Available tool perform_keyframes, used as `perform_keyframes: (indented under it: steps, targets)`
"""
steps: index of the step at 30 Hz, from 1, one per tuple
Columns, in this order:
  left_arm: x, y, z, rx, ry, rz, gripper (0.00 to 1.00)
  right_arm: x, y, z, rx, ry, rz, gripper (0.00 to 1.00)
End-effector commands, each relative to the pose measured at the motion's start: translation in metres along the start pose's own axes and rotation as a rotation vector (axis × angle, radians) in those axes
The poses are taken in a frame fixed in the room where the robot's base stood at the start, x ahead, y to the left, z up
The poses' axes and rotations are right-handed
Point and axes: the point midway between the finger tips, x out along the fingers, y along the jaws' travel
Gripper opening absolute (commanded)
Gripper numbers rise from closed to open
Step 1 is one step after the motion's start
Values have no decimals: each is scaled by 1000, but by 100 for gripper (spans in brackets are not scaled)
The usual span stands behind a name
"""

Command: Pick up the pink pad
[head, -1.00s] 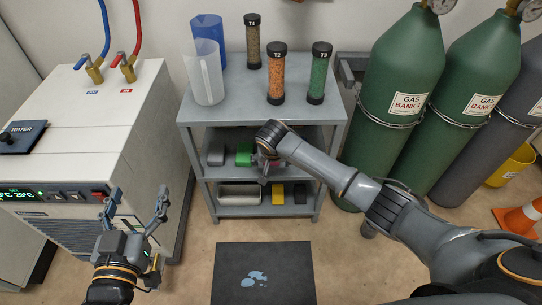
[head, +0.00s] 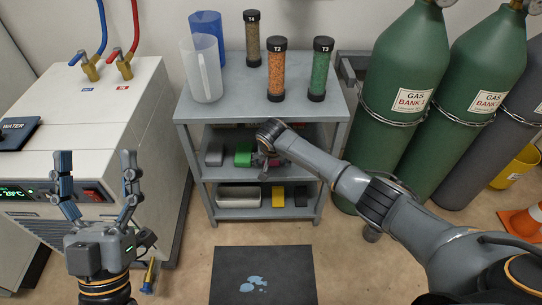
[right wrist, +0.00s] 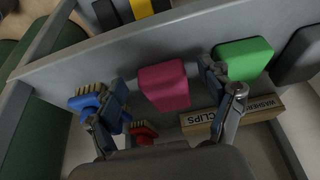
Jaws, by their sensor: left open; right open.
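The pink pad (right wrist: 163,86) lies on the middle shelf of the grey rack (head: 265,112). In the right wrist view it sits between the two spread fingers of my right gripper (right wrist: 163,78), which is open. The right finger is close to the green pad (right wrist: 243,59); I cannot tell whether it touches. In the head view my right gripper (head: 267,162) reaches into the middle shelf and mostly hides the pink pad. My left gripper (head: 96,168) is open and empty, fingers up, in front of the white chiller (head: 105,125).
Blue (right wrist: 84,102) and red (right wrist: 143,132) brushes and a box marked clips (right wrist: 232,117) lie near the pads. A grey pad (head: 214,154) is left of the green one. Tubes and jugs stand on top. Green gas cylinders (head: 400,80) stand right. A dark mat (head: 262,275) lies in front.

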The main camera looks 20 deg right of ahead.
Motion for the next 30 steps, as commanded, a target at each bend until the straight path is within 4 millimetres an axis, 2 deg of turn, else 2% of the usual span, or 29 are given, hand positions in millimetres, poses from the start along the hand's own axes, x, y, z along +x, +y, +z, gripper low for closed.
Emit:
perform_keyframes:
  steps: [4,11,18,22,23,30]
  targets:
    - [-1,1,-10,-3,57,2,76,4,0,0,0,0,0,81]
    - [-1,1,-11,-3,62,2,76,4,0,0,0,1,0,81]
    - [-1,1,-11,-3,61,2,76,4,0,0,0,1,0,33]
    - [-1,1,-11,-3,62,2,76,4,0,0,0,0,0,32]
    - [-1,1,-11,-3,62,2,76,4,0,0,1,1,0,28]
    - [0,1,-11,-3,60,2,76,4,0,0,1,0,0,28]
